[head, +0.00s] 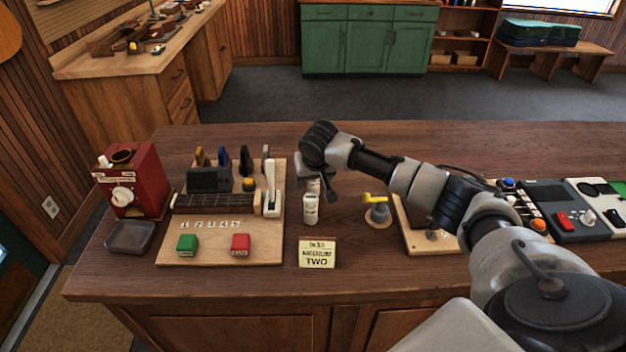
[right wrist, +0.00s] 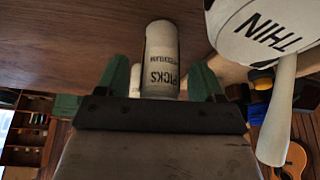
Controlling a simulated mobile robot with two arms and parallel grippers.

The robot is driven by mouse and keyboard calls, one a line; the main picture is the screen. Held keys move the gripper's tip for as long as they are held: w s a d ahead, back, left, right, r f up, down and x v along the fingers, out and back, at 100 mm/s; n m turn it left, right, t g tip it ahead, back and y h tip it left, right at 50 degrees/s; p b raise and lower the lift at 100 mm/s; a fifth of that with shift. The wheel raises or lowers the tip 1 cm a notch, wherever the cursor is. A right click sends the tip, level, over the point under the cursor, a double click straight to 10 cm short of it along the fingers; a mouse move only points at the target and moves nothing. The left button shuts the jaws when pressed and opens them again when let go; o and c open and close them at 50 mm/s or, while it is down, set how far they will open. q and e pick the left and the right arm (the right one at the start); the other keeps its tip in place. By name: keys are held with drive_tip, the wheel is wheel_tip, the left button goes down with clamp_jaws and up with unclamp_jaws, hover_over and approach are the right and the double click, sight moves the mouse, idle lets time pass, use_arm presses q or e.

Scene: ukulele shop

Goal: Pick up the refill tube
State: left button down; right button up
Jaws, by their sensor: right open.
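The refill tube (head: 310,209) is a white cylinder with dark lettering, standing upright on the wooden counter behind a small sign. My left gripper does not show.
Left of the tube, a wooden board (head: 210,255) carries a white lever (head: 271,188), a green block and a red block. A yellow-topped knob (head: 377,208) is to the right. A red machine (head: 130,180) stands far left.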

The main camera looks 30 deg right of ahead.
drive_tip(key=shift+f, duration=0.15)
drive_tip(key=c, duration=1)
